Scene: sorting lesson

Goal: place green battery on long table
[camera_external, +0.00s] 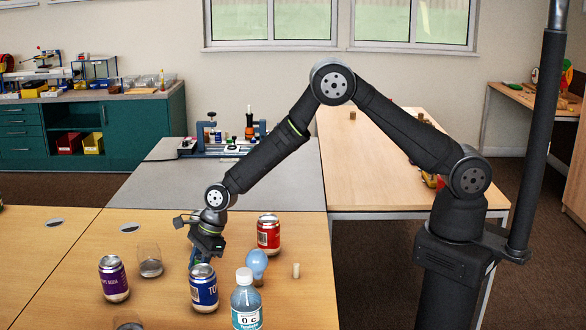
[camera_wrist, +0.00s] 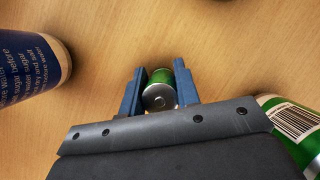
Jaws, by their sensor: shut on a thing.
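The green battery (camera_wrist: 160,78) shows in the wrist view, with its silver end towards the camera. It sits between the two blue fingers of my gripper (camera_wrist: 159,88), which is shut on it. In the external view my gripper (camera_external: 196,256) points down close over the front wooden table, behind the blue can, and I cannot make out the battery there. I cannot tell whether the battery touches the tabletop. A long light-wood table (camera_external: 375,170) stands at the back right, beyond the grey worktop.
Around my gripper stand a blue can (camera_external: 204,288), a purple can (camera_external: 113,279), a red can (camera_external: 268,235), a glass (camera_external: 149,262), a light bulb (camera_external: 257,264) and a bottle (camera_external: 246,304). A green barcoded item (camera_wrist: 292,125) is close by. The long table's middle is clear.

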